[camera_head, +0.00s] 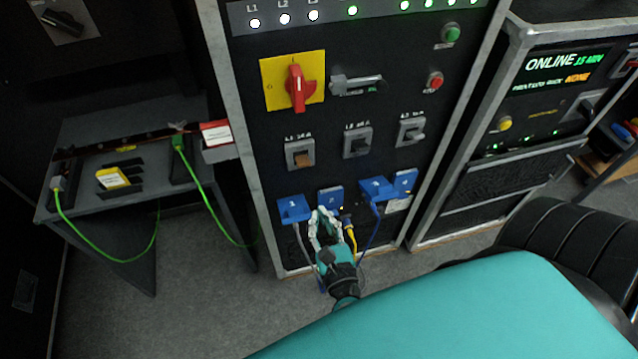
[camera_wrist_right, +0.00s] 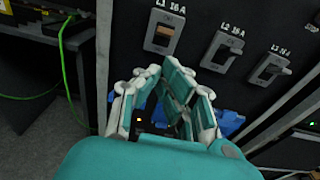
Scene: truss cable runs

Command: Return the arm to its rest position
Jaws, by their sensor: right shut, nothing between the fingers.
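My right gripper (camera_head: 325,225) is in front of the lower part of the black panel (camera_head: 330,120), at the row of blue sockets. It hides part of the area below the second blue socket (camera_head: 331,197). In the right wrist view the gripper (camera_wrist_right: 165,85) has its fingers together with nothing held between them. Behind it there are blue sockets (camera_wrist_right: 230,122) and the L1 breaker (camera_wrist_right: 164,38). My left gripper shows in neither view.
A grey cable hangs from the left blue socket (camera_head: 294,208), and yellow (camera_head: 351,235) and blue (camera_head: 371,232) cables hang beside my right gripper. A grey table (camera_head: 85,135) with green cables (camera_head: 205,195) stands left. A second rack (camera_head: 490,195) stands right. Floor shows between.

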